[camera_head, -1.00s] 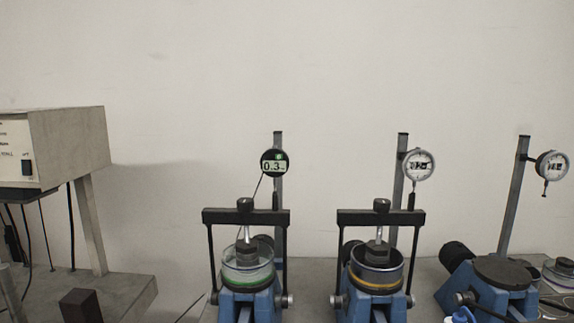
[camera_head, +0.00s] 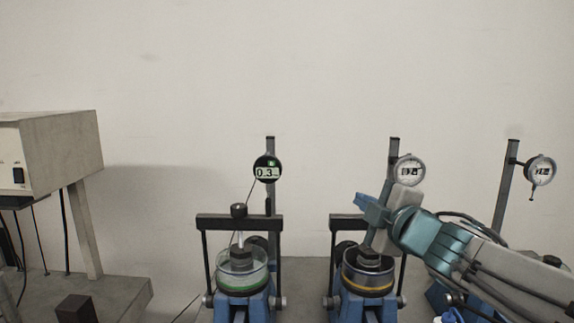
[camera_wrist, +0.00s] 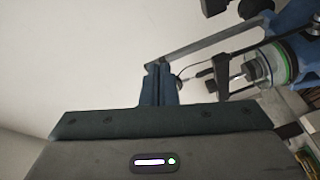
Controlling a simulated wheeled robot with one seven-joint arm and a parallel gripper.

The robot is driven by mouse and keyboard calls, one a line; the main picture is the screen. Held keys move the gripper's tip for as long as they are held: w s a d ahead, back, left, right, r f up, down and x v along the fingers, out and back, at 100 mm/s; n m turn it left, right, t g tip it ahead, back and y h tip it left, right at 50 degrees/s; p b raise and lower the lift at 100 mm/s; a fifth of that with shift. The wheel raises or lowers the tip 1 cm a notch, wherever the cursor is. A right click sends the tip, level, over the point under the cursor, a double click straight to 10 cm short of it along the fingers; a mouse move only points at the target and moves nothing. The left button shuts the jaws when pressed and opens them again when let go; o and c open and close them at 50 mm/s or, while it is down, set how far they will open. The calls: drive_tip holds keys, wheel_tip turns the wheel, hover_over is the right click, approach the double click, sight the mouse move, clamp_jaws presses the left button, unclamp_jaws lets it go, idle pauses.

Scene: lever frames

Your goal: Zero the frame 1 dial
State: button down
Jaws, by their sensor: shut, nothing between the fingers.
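The middle frame has a white-faced dial (camera_head: 408,171) above a yellow-banded cell (camera_head: 369,277). No frame number is legible. My gripper (camera_head: 363,204) is shut and empty, in front of the middle frame and right of the digital dial, apart from it. In the wrist view its blue fingers (camera_wrist: 158,85) point toward the green-banded cell's frame; the dial face cannot be made out there.
A third post with a dial (camera_head: 541,170) stands at right, partly behind my arm. Black crossbars top the left frame (camera_head: 225,221) and middle frame. A grey box on legs (camera_head: 65,150) stands at left. The wall space above the dials is clear.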

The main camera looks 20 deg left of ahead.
sight(272, 163)
drive_tip(key=s+a+r+n+g+y, duration=0.3)
drive_tip(key=s+a+n+g+y, duration=0.1)
drive_tip(key=a+n, duration=0.4)
drive_tip(key=shift+a+r+n+g+y, duration=0.2)
drive_tip(key=shift+n+g+y, duration=0.3)
drive_tip(key=shift+g+y, duration=0.35)
drive_tip(key=shift+t, duration=0.25)
drive_tip(key=p+x, duration=0.1)
drive_tip(key=x, duration=0.3)
drive_tip(key=w+p+x, duration=0.1)
drive_tip(key=x, duration=0.2)
drive_tip(key=p+x, duration=0.1)
drive_tip(key=x, duration=0.3)
drive_tip(key=shift+w+d, duration=0.1)
drive_tip(key=shift+w, duration=0.25)
drive_tip(key=shift+w+p, duration=0.4)
drive_tip(key=shift+w, duration=0.4)
